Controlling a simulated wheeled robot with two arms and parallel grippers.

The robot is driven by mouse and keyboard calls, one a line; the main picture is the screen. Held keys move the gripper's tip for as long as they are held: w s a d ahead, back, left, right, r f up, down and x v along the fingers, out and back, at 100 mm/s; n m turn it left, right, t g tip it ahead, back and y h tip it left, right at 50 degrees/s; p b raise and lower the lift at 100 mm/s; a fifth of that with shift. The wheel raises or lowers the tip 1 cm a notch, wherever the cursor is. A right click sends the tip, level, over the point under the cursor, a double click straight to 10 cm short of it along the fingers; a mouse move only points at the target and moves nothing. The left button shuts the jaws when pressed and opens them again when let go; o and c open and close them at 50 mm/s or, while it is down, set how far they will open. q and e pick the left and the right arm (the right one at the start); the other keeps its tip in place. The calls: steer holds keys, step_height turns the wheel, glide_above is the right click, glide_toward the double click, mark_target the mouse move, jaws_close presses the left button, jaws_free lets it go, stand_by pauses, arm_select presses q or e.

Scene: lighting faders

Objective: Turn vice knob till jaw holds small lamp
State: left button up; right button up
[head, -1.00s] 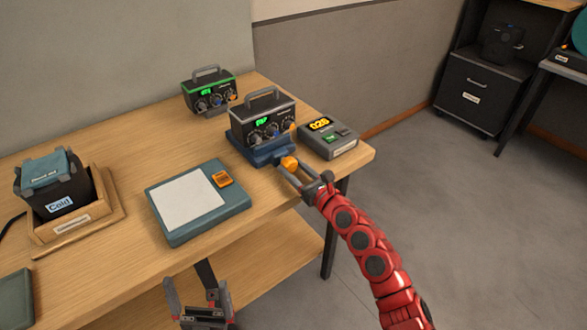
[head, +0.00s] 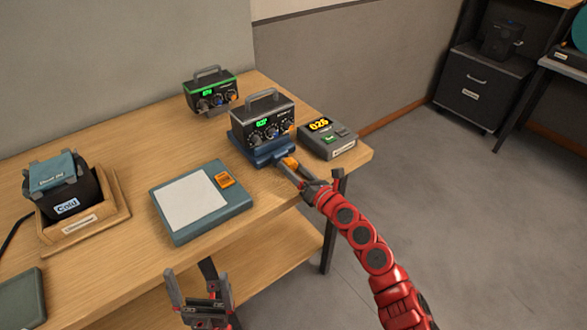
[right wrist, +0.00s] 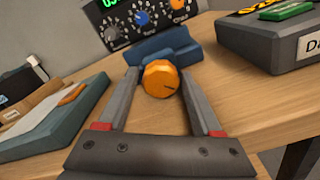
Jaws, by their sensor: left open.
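The blue vice (head: 262,150) stands near the table's right end, with a dark box with a handle, dials and a green display (head: 263,122) sitting on or in it. I cannot make out its jaw gap. The vice's orange knob (head: 289,162) faces my right gripper (head: 287,166). In the right wrist view the knob (right wrist: 161,79) sits between the two fingertips (right wrist: 159,82), which appear to touch its sides. My left gripper (head: 199,288) is open and empty, in front of the table's front edge.
A grey meter (head: 328,140) reading 026 stands close right of the vice. A teal pad with a white top (head: 195,200) lies to the left. A similar box with a green stripe (head: 211,92) stands behind. A wooden tray (head: 85,228) holds a dark "Cold" container.

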steer(key=shift+o, duration=0.5)
steer(key=shift+f, duration=0.15)
